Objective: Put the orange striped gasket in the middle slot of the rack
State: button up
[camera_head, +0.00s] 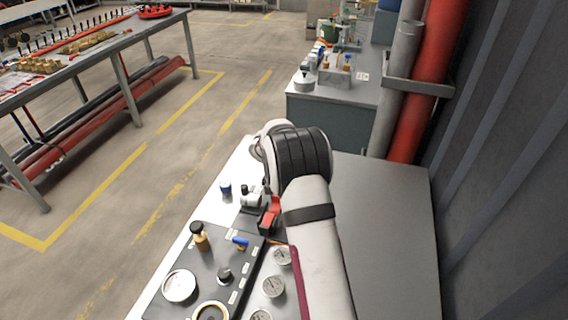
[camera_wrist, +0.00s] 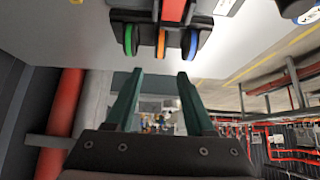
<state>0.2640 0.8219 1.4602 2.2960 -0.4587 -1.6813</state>
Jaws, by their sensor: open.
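In the wrist view, which looks upside down, a black rack (camera_wrist: 202,35) holds three upright rings side by side. The orange gasket (camera_wrist: 161,43) is in the middle position, between a green ring (camera_wrist: 128,40) and a blue ring (camera_wrist: 190,43). Stripes on it are too small to tell, and how deep it sits is hidden. My gripper (camera_wrist: 157,74) is open and empty. Its two green fingers are apart from the orange gasket, with their tips short of it and to either side. In the head view my arm hides the gripper and the gasket.
A red and black part (camera_head: 268,214) shows beside my arm in the head view. A dark panel (camera_head: 205,262) with knobs and gauges lies in front. A small blue-topped jar (camera_head: 226,188) stands to the left. The grey bench top (camera_head: 385,215) at right is clear.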

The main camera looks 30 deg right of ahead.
jog(key=a+r+n+t+y, duration=0.2)
jog(key=a+r+t+y, duration=0.25)
jog(key=a+r, duration=0.95)
jog(key=s+a+r+n+y, duration=0.2)
jog(key=s+a+r+y, duration=0.2)
jog(key=s+a, duration=0.3)
jog(key=s+a+f+n+g+y, duration=0.1)
jog(key=s+a+g, duration=0.3)
jog(key=s, duration=0.6)
jog(key=s+a+f+n+g+y, duration=0.15)
jog(key=s+a, duration=0.35)
jog(key=s, duration=0.5)
jog(key=s+d+f+m+g+h, duration=0.1)
jog(key=s+d+f+g, duration=0.1)
jog(key=s, duration=0.6)
jog(key=s+d+f+m+g+h, duration=0.2)
jog(key=s, duration=0.6)
jog(key=shift+f+g+h, duration=0.3)
jog(key=shift+g, duration=0.1)
jog(key=shift+d, duration=0.1)
